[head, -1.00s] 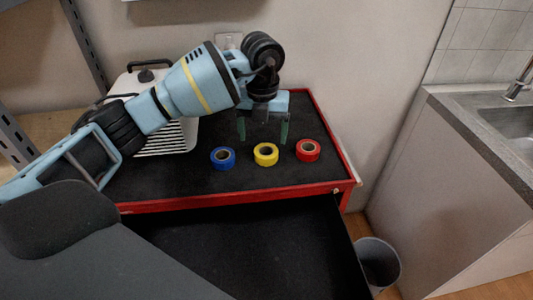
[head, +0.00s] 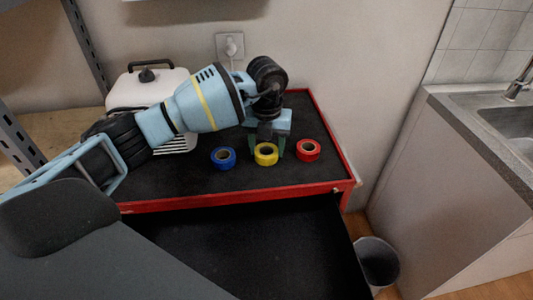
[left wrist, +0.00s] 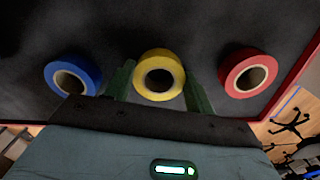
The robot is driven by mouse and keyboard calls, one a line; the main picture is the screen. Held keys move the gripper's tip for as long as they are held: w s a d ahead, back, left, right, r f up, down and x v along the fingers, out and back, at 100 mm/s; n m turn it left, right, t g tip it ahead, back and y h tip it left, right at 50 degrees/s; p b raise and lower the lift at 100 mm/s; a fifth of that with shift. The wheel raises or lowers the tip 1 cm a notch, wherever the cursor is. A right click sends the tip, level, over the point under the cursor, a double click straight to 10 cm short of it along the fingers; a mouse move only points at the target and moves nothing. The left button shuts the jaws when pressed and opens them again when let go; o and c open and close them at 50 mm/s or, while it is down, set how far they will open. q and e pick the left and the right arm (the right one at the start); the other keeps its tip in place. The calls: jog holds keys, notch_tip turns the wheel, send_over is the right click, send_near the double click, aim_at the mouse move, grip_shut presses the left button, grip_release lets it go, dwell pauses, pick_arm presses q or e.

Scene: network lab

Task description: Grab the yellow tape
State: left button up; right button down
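The yellow tape (head: 266,154) is a roll lying flat on the black cart top, between the blue tape (head: 223,157) and the red tape (head: 308,150). My left gripper (head: 266,152) is over it, pointing down. In the left wrist view the yellow tape (left wrist: 159,76) shows between the two green fingers of my left gripper (left wrist: 158,90), which are open. A small gap shows at each side; I cannot tell whether a finger touches it. The blue tape (left wrist: 72,76) and red tape (left wrist: 247,73) lie outside the fingers. My right gripper is not in view.
The cart top (head: 180,184) has a raised red rim (head: 240,199). A white appliance (head: 148,88) stands at the back left. An open black drawer (head: 260,250) is below the front edge. A bin (head: 378,262) and a sink counter (head: 480,160) are at the right.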

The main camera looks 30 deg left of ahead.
pick_arm(q)
jog(key=c, duration=0.4)
jog(key=shift+r, duration=0.1)
jog(key=shift+r, duration=0.45)
jog(key=r, duration=0.2)
jog(key=shift+s+r, duration=0.3)
jog(key=shift+s, duration=0.1)
jog(key=s+r, duration=0.1)
jog(key=s, duration=1.4)
jog(key=shift+d+r, duration=0.15)
jog(key=shift+s, duration=0.1)
